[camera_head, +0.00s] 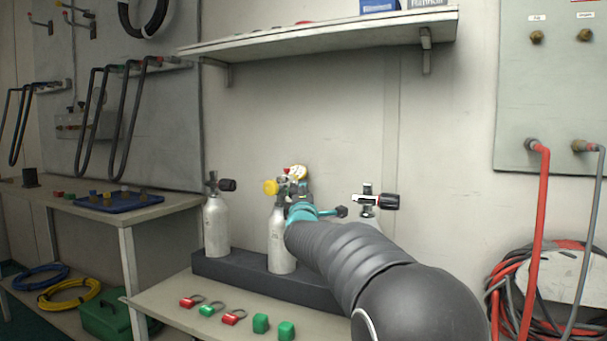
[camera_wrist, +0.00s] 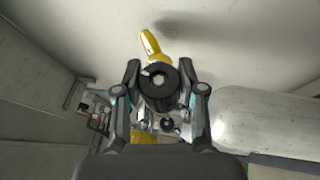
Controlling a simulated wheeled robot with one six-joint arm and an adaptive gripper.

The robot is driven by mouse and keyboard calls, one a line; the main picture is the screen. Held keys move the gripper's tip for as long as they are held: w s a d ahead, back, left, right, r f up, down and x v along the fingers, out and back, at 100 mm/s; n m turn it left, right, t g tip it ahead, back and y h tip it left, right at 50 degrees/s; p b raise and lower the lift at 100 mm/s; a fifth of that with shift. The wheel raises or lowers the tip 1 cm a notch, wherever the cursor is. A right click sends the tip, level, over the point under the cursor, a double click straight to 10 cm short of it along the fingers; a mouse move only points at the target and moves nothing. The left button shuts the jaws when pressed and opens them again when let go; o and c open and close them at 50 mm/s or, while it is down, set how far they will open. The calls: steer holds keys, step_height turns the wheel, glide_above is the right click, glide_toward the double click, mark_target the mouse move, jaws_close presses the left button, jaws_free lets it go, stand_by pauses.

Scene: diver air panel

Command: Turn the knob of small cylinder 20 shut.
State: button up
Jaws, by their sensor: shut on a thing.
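Three small white cylinders stand in a dark rack (camera_head: 240,277): a left one (camera_head: 216,228), a middle one (camera_head: 276,245) and a right one (camera_head: 367,213), mostly hidden behind my arm. No number is legible on them. The middle cylinder has a yellow knob (camera_head: 271,187) and a small gauge (camera_head: 298,171) at its valve. My gripper (camera_wrist: 160,75) is at this valve, its fingers on both sides of a round black knob (camera_wrist: 158,88), shut on it. In the head view my arm partly covers the valve. A yellow part (camera_wrist: 152,45) shows beyond the knob.
Black knobs stick out right from the left cylinder (camera_head: 228,185) and right cylinder (camera_head: 389,201). A shelf (camera_head: 330,35) hangs above. Hoses (camera_head: 535,240) hang at the right.

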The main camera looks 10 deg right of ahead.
steer(key=shift+r+m+g+p, duration=0.15)
steer(key=shift+m+g+p, duration=0.35)
steer(key=shift+g+p, duration=0.6)
steer(key=shift+f+g+p, duration=0.2)
steer(key=shift+g+p, duration=0.1)
steer(key=o, duration=1.2)
steer(key=shift+c, duration=0.2)
steer(key=shift+s, duration=0.1)
steer(key=v, duration=1.1)
steer(key=shift+s, duration=0.45)
